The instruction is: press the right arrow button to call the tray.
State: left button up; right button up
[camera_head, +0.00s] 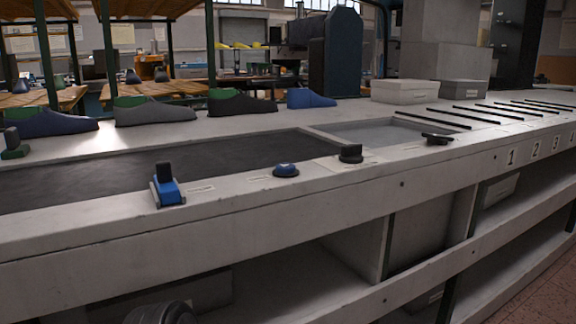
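Several controls sit along the front rim of the grey bench. They include a blue rocker-like control with a black top (168,188), a round blue button on a dark base (286,170), a black knob-like control (350,153) and a low black control (437,139). Small pale labels lie near some of them, but no arrow can be made out, so I cannot tell which is the right arrow button. A light grey recessed panel (385,133) lies behind the black controls; I cannot tell if it is the tray. Neither gripper shows clearly.
A dark belt-like strip (150,163) runs along the bench. Behind it stand shoe lasts in dark blue (52,123), grey (155,112), black (240,103) and blue (310,98). Grey boxes (405,92), black rods and numbered slots are at right. A dark rounded part shows at the bottom edge.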

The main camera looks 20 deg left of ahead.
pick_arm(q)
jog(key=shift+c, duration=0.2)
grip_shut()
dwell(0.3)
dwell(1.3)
